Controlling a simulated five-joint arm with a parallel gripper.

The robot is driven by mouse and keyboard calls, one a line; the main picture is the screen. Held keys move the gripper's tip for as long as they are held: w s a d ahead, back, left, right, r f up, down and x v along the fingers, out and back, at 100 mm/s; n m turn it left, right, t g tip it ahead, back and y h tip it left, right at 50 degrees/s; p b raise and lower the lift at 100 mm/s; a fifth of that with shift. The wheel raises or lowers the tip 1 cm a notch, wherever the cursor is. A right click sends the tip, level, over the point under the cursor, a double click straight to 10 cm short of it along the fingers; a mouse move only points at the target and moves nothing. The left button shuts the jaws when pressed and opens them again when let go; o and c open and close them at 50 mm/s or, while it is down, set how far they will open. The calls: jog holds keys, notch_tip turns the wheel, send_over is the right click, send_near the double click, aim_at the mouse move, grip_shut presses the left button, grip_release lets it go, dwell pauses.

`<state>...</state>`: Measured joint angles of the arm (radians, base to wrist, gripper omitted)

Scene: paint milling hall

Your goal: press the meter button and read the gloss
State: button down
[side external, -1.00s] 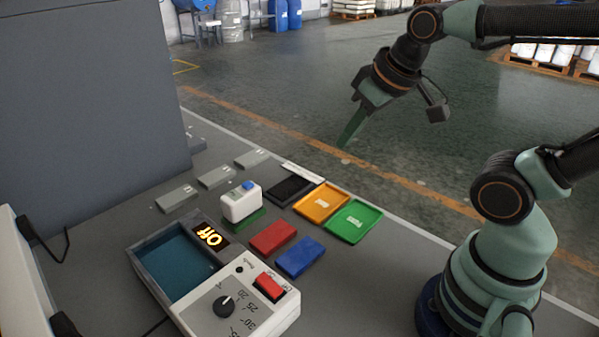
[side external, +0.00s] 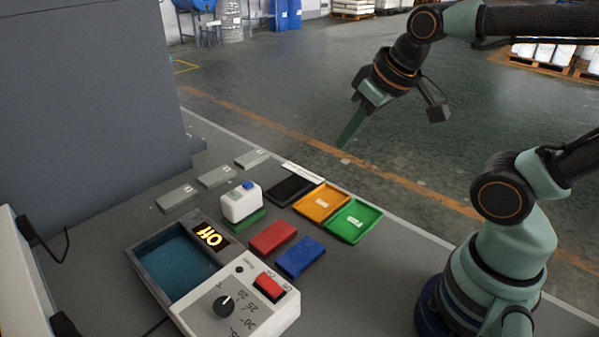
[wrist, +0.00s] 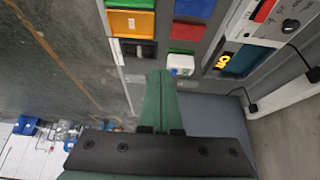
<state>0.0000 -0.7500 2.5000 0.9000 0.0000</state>
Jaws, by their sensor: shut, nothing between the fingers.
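The gloss meter is a small white block with a blue button on top (side external: 241,202); it stands on a green panel (side external: 246,220) in the side view. It also shows in the wrist view (wrist: 181,65), just beyond my fingertips in the picture. I cannot read any gloss value on it. My gripper (side external: 347,143) is shut and empty, held in the air beyond the table's far edge, pointing down and left. It is well above and apart from the meter. In the wrist view its green fingers (wrist: 158,75) lie together.
A bath unit with a knob, red switch (side external: 269,287) and a lit display (side external: 211,236) stands in front. Red (side external: 273,237) and blue (side external: 300,257) panels, an orange tray (side external: 321,203), a green tray (side external: 352,221) and a black pad (side external: 291,190) lie nearby. A grey cabinet (side external: 90,100) stands left.

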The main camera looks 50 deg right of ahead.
jog(key=shift+w, duration=0.1)
jog(key=m+t+y, duration=0.1)
jog(key=m+t, duration=0.3)
jog(key=m, duration=0.4)
send_over(248, 185)
jog(key=f, duration=0.5)
jog(key=shift+s+d+f, duration=0.1)
jog(key=shift+s+f, duration=0.15)
jog(key=shift+s, duration=0.05)
jog(key=shift+f, duration=4.4)
jog(key=shift+f, duration=0.1)
jog(key=shift+f, duration=0.3)
